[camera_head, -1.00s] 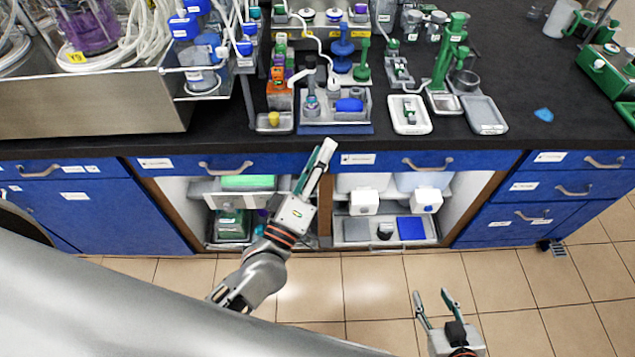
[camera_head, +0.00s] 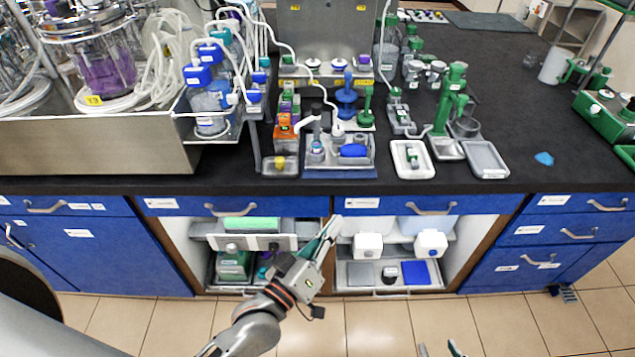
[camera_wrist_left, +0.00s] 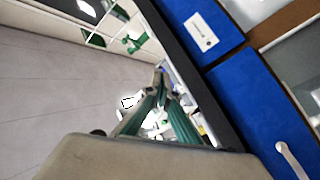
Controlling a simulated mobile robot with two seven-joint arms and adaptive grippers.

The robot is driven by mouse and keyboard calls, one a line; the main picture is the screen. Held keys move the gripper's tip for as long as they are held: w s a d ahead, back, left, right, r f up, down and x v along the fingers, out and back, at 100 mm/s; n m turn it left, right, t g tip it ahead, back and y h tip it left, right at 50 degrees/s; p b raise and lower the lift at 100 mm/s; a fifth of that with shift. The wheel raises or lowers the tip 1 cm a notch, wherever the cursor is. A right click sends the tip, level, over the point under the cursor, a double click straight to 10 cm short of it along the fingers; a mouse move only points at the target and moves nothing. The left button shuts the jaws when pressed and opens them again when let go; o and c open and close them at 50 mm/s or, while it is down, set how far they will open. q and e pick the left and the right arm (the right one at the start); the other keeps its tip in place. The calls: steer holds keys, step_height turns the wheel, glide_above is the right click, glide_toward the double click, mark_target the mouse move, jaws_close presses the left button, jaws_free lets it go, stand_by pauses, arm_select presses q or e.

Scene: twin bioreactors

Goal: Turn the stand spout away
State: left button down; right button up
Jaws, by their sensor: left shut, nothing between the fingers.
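My left gripper (camera_head: 330,236) is shut and empty, pointing up in front of the bench below the counter edge. Its closed green fingers also show in the left wrist view (camera_wrist_left: 160,98). My right gripper (camera_head: 439,350) shows only its two parted fingertips at the bottom edge. A green stand (camera_head: 452,108) with a side arm stands upright on the counter, right of centre. A small dark stand with a white spout (camera_head: 305,122) pointing left is at the blue-edged tray (camera_head: 340,172). I cannot tell which is the named stand. Neither gripper touches either.
A white tray (camera_head: 412,172) and a grey tray (camera_head: 503,172) lie near the counter edge. Glass vessels and tubing crowd the left. An open cabinet with shelves (camera_head: 385,282) lies below the counter. Dark counter (camera_head: 560,195) on the right is mostly clear.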

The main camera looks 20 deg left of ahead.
arm_select(q)
steer(key=w+d+m+g+h, duration=0.1)
steer(key=d+m+g+h, duration=0.1)
steer(key=d+m, duration=0.45)
steer(key=m+t+y+b, duration=0.1)
steer(key=m+y+b, duration=0.1)
steer(key=m+y, duration=1.05)
glide_toward(310, 121)
steer(key=s+d, duration=0.5)
steer(key=s, duration=0.1)
steer(key=shift+n+y, duration=0.3)
steer(key=shift+y, duration=0.05)
steer(key=p+x, duration=0.1)
steer(key=x, duration=0.8)
steer(key=shift+w+a, duration=0.15)
steer(key=shift+w, duration=0.05)
steer(key=w+a, duration=0.2)
steer(key=shift+a+f, duration=0.1)
steer(key=shift+a, duration=0.25)
steer(key=shift+w+a, duration=0.3)
steer(key=shift+a, duration=0.15)
arm_select(e)
steer(key=shift+w+d+f, duration=0.25)
steer(key=shift+w+f, duration=0.15)
steer(key=shift+f, duration=0.1)
